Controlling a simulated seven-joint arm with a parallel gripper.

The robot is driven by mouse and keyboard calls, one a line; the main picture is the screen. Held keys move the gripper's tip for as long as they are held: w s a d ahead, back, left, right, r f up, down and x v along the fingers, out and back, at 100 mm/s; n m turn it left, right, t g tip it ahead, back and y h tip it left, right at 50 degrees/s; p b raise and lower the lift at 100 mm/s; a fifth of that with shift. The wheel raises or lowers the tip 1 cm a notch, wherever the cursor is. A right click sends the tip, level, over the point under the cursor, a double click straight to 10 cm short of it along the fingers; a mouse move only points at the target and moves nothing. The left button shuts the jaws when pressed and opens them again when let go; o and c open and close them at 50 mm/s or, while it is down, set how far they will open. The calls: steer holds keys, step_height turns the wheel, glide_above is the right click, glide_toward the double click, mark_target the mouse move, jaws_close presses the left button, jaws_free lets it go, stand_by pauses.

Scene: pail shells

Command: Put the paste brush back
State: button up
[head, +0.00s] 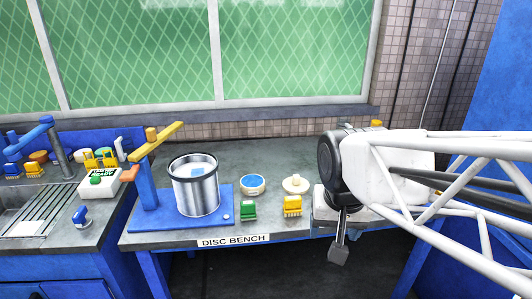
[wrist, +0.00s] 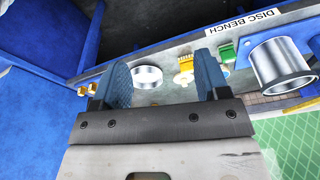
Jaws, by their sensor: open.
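I cannot tell for sure which item is the paste brush. A green brush-like block (head: 248,210) and a yellow one with bristle-like teeth (head: 292,206) stand near the front edge of the disc bench. They also show beyond my fingers in the wrist view, the yellow one (wrist: 186,62) between the fingertips' directions and the green one (wrist: 227,53) to the right. My gripper (wrist: 161,66) is open, with nothing between its blue fingers. In the head view my gripper (head: 338,252) hangs at the bench's right front, apart from both blocks.
A metal pail (head: 196,194) with something pale blue inside stands on a blue base (head: 150,222) beside a yellow-armed post. A blue-topped disc (head: 252,184) and a cream knobbed disc (head: 295,184) lie behind the blocks. A white box (head: 100,182) with yellow brush-like pieces sits left.

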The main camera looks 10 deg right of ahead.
steer(key=s, duration=0.1)
steer(key=s+n, duration=0.1)
steer(key=s, duration=0.1)
steer(key=s+f+n, duration=0.1)
steer(key=s, duration=0.1)
steer(key=shift+s+a, duration=0.1)
